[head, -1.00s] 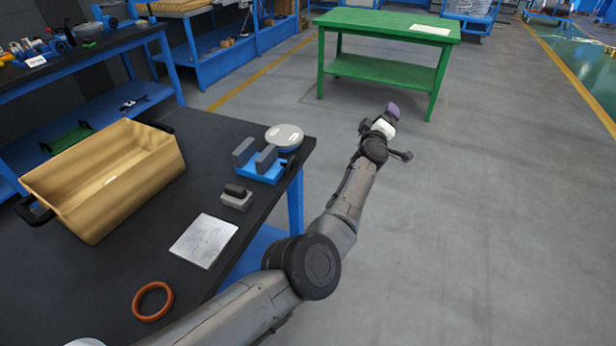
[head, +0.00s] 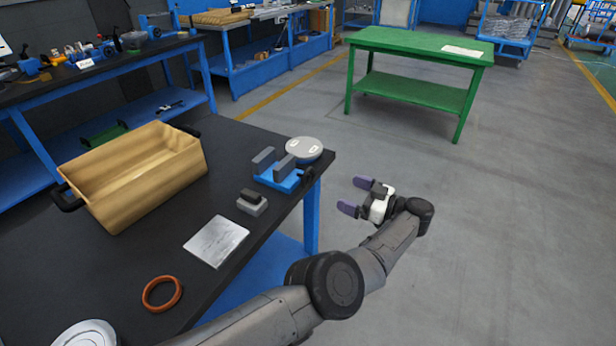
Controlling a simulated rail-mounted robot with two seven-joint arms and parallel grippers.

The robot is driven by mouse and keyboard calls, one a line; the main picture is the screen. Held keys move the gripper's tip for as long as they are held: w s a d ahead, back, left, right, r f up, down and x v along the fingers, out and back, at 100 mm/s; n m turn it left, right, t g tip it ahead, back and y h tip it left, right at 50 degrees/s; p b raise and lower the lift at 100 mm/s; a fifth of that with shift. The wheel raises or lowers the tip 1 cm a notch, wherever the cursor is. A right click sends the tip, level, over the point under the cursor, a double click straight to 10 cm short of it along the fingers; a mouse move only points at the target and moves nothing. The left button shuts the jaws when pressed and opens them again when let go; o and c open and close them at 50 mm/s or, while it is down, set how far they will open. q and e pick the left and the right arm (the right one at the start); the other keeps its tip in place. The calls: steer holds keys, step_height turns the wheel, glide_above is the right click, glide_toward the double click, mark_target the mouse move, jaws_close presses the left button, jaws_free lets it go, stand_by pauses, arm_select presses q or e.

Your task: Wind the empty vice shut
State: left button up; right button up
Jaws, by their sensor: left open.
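The vice (head: 279,172) stands near the right edge of the dark bench. It has a blue base and two upright grey jaws with an empty gap between them. A dark round part (head: 308,174), perhaps its handle, shows at its right end by the bench edge. My left gripper (head: 353,196) is open and empty, with two purple-tipped fingers pointing left toward the vice. It is to the right of the vice, off the bench edge and apart from it. My right gripper is not in view.
On the bench (head: 120,285) are a tan bin (head: 140,180), a round white-topped part (head: 304,149) behind the vice, a grey block (head: 252,203), a metal plate (head: 216,241) and an orange ring (head: 162,293). A green table (head: 420,45) stands behind. The floor to the right is clear.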

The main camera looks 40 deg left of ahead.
mark_target(310, 177)
arm_select(q)
steer(key=p+x, duration=0.4)
steer(key=x, duration=0.7)
steer(key=shift+a, duration=0.35)
steer(key=shift+x, duration=1)
steer(key=shift+c, duration=0.3)
steer(key=c, duration=0.8)
steer(key=shift+c, duration=0.2)
